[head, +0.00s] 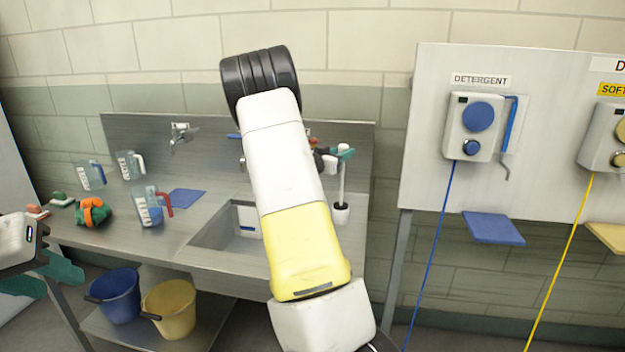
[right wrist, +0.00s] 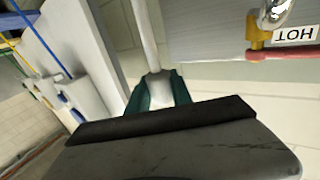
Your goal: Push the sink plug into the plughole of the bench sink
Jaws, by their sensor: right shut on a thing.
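The bench sink (head: 205,238) is set in the steel bench, partly covered by my right arm. My right gripper (head: 337,156), at the bench's right end, has teal fingers shut on a white piece at the top of a thin white rod (head: 342,183). The rod runs down to a round white base (head: 341,213) beside the sink. In the right wrist view the rod (right wrist: 144,35) extends away from the fingers (right wrist: 158,90). My left gripper (head: 45,274) is open and empty at the left edge.
Measuring jugs (head: 150,210), a blue mat (head: 186,198) and an orange-and-teal item (head: 94,212) occupy the left. Blue (head: 115,295) and yellow (head: 170,308) buckets sit below. A detergent panel (head: 430,130) stands right. The right wrist view shows a HOT label (right wrist: 295,35).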

